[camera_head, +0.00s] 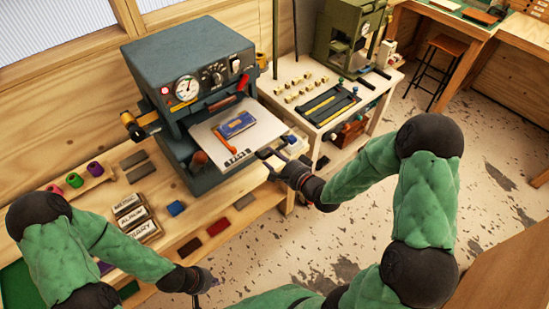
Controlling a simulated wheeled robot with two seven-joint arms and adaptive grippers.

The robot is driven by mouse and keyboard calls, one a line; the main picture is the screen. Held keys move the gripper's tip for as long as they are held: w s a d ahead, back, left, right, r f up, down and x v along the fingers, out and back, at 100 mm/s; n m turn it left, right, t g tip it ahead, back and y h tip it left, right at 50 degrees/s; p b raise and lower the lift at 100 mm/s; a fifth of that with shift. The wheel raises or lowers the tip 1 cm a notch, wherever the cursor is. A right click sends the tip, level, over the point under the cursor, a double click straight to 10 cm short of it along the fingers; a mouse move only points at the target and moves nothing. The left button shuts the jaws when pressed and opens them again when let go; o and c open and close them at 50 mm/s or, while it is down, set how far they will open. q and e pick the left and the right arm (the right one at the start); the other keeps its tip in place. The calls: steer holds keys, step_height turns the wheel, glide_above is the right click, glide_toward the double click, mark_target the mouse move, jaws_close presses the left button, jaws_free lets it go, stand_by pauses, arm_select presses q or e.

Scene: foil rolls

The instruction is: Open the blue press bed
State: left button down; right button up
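The blue-grey press (188,62) stands on the wooden bench with a gauge and knobs on its front. Its bed, a pale plate (262,127), sticks out from the front opening. A blue book-like block (236,124) and an orange bar (224,147) lie on the bed. My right gripper (265,161) is at the bed's front right edge, its dark fingers looking spread; I cannot tell whether they touch it. My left gripper (212,284) is low in front of the bench, away from the press; its fingers are small and unclear.
A white table (292,72) with small type blocks and a green press (347,38) stands to the right. Colored spools (75,180), labelled boxes (133,216) and small blocks lie on the bench at left. A stool (444,50) stands farther back. The speckled floor at front is clear.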

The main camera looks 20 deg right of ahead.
steer(key=v, duration=1.2)
stand_by(0.5)
steer(key=a+f+n+g+h+b, duration=0.1)
steer(key=a+f+n+g+b, duration=0.15)
steer(key=f, duration=0.75)
steer(key=a+f+n+g+b, duration=0.1)
steer(key=a+f+n+g, duration=0.25)
steer(key=f, duration=0.65)
steer(key=s+a+f+n+g+b, duration=0.2)
steer(key=s+a+f+n+g, duration=0.3)
steer(key=s+a+f+g, duration=0.3)
steer(key=s+a+f, duration=0.1)
steer(key=s+f, duration=0.3)
steer(key=f, duration=0.2)
steer(key=shift+f+n+b, duration=0.35)
steer(key=shift+f+n, duration=0.05)
steer(key=shift+w, duration=0.1)
